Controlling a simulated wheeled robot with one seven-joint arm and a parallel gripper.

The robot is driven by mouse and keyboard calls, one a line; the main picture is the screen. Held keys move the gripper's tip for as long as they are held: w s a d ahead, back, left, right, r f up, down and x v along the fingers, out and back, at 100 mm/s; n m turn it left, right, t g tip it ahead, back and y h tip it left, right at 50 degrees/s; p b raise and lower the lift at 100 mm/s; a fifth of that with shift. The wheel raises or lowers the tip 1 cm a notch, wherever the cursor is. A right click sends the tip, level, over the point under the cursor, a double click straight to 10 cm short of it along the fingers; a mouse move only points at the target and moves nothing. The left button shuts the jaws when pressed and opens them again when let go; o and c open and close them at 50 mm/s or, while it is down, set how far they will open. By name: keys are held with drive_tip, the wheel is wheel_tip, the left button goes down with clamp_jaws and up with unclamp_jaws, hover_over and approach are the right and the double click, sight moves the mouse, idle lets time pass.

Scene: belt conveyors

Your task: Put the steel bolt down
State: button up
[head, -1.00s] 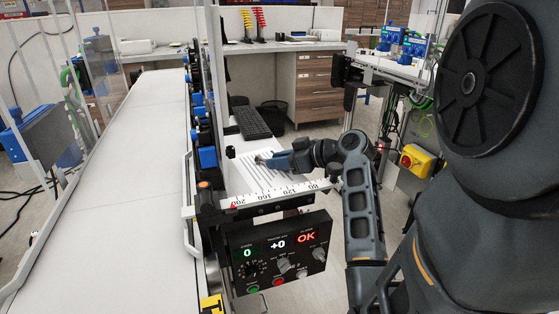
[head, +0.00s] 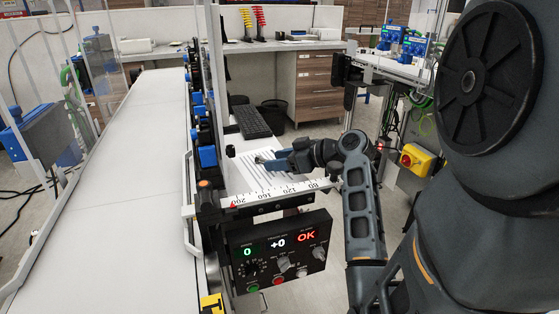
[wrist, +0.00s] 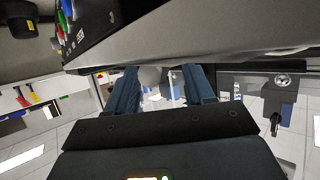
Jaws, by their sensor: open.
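My gripper (head: 264,159) is in the head view, low over the white surface with dark stripes (head: 248,176) behind the ruler edge. In the wrist view its two blue-grey fingers (wrist: 161,84) stand apart, so it is open. A small pale grey shape (wrist: 150,76) shows between the fingertips, against the underside of a big grey slab. It may be the steel bolt, but I cannot tell for sure. In the head view I cannot make out the bolt; the fingers may hide it.
A ruler strip (head: 275,193) runs along the near edge, above a black control panel (head: 280,252) reading 0, +0 and OK. A long pale conveyor belt (head: 120,170) lies left. A yellow switch box (head: 416,158) stands right.

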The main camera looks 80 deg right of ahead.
drive_tip(key=v, duration=1.2)
drive_tip(key=shift+b, duration=0.35)
drive_tip(key=shift+d, duration=0.1)
drive_tip(key=shift+f, duration=0.1)
